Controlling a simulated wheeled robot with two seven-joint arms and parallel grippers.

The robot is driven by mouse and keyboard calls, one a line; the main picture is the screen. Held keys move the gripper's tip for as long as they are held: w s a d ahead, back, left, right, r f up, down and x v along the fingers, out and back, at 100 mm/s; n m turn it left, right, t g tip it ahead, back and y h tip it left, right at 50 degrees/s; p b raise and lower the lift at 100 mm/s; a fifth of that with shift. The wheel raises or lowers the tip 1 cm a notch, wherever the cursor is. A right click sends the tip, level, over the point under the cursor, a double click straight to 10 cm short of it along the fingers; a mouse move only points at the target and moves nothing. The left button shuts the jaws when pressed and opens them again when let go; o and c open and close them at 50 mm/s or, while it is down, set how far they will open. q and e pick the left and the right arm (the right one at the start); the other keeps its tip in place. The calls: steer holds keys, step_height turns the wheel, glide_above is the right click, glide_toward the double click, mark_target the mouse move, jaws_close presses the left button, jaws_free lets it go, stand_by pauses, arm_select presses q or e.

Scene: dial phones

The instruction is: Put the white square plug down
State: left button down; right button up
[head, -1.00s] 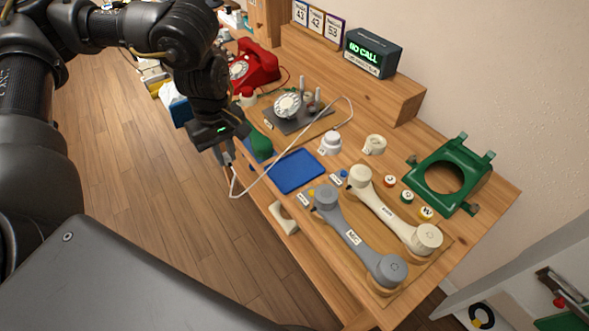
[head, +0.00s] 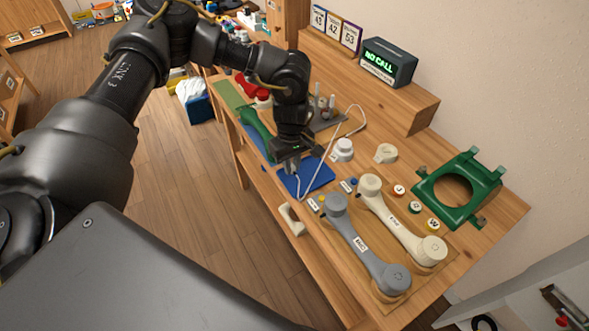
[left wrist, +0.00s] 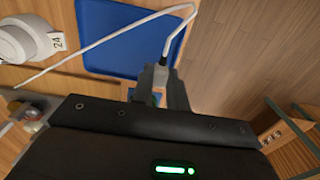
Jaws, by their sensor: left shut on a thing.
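My left gripper (head: 292,172) points down over the near left part of the blue tray (head: 320,177). It is shut on the white square plug, which is mostly hidden between the fingers. In the left wrist view the gripper (left wrist: 158,82) shows at the lower middle, with the white cord (left wrist: 178,42) coming out from between its fingers. The blue tray (left wrist: 125,45) lies beyond the fingers there. In the head view the cord (head: 326,155) loops from the gripper back across the table. I cannot tell whether the plug touches the tray. My right gripper is not in view.
A grey handset (head: 365,250) and a cream handset (head: 400,222) lie right of the tray. A white round part (head: 343,150) stands behind it. A green phone shell (head: 456,190) lies at the right. A green handset (head: 257,130) is left of my gripper.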

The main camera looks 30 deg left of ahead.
mark_target(294, 173)
arm_select(q)
steer(key=shift+w+d+f, duration=0.3)
steer(key=shift+f, duration=0.25)
step_height(294, 173, down, 2)
steer(key=shift+f+p, duration=0.15)
steer(key=shift+p, duration=0.65)
steer(key=shift+f, duration=0.3)
steer(key=shift+f+b, duration=0.2)
steer(key=shift+b, duration=0.15)
steer(key=c, duration=1.4)
jaws_free()
steer(key=shift+r, duration=0.1)
